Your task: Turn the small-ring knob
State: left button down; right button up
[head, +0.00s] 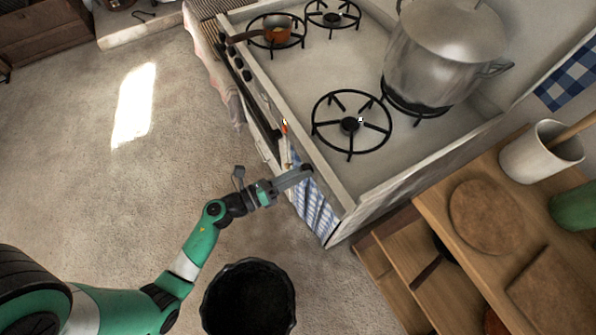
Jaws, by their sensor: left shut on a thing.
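The white stove (285,80) stands at the upper middle with its front panel facing left. Dark knobs (242,68) show along the far part of that front. My left gripper (300,172) reaches the near end of the front from the left. It is shut on a dark knob (308,168), of which only a little shows at the fingertips. I cannot read the knob's angle or its marking. The near ring (350,125) is bare, and a smaller ring (332,14) at the back is bare too. My right gripper is not in view.
A blue-striped towel (316,212) hangs just below the gripper. A large metal pot (440,65) and a small copper pan (277,28) stand on the stove. A black bin (248,300) is on the floor near my arm. A wooden counter (450,215) is at right.

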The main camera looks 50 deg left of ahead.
pick_arm(q)
jog(key=shift+n+p, duration=4.5)
jog(key=shift+n, duration=2.4)
jog(key=shift+c, duration=1.8)
grip_release()
